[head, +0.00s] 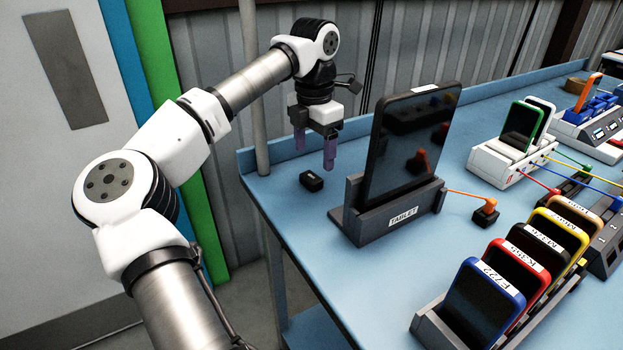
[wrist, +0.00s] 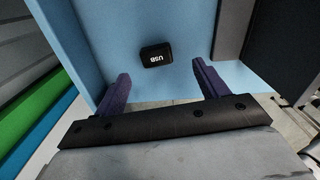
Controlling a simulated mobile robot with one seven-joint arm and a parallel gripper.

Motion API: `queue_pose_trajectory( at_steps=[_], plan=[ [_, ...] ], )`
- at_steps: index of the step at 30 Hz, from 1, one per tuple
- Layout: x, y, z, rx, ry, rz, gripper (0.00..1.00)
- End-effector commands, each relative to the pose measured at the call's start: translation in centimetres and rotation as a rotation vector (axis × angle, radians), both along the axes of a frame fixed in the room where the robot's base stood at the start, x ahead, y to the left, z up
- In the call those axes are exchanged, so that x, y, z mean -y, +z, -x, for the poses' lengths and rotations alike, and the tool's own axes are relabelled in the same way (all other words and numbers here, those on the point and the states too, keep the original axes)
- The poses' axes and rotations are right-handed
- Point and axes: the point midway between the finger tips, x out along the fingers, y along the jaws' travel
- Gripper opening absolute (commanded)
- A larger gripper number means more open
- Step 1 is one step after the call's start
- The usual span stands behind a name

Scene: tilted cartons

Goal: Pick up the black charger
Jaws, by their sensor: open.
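The black charger (head: 312,181) is a small dark block lying on the blue table near its left corner, left of the tablet dock. In the wrist view the charger (wrist: 157,56) shows white "USB" lettering on its top, and it lies beyond the fingertips, roughly midway between them. My gripper (head: 315,155) hangs above the table over the charger, pointing down, with its purple fingers apart. In the wrist view the gripper (wrist: 160,80) is open with nothing between the fingers. The charger does not touch the fingers.
A tablet (head: 414,140) stands tilted in a dark dock (head: 385,228) just right of the charger. Racks with coloured devices (head: 485,305) fill the right side. An orange plug (head: 486,211) lies right of the dock. A pole (head: 255,100) stands at the table's left edge.

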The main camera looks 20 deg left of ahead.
Motion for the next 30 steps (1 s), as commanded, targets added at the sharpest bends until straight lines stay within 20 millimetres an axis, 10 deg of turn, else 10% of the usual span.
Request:
queue_pose_trajectory(
  at_steps=[23,30],
  plan=[
    [-0.4,-6.1,-0.5,0.002,-0.001,0.001,0.73],
    [-0.4,-6.1,-0.4,0.002,-0.001,0.001,0.45]
  ],
)
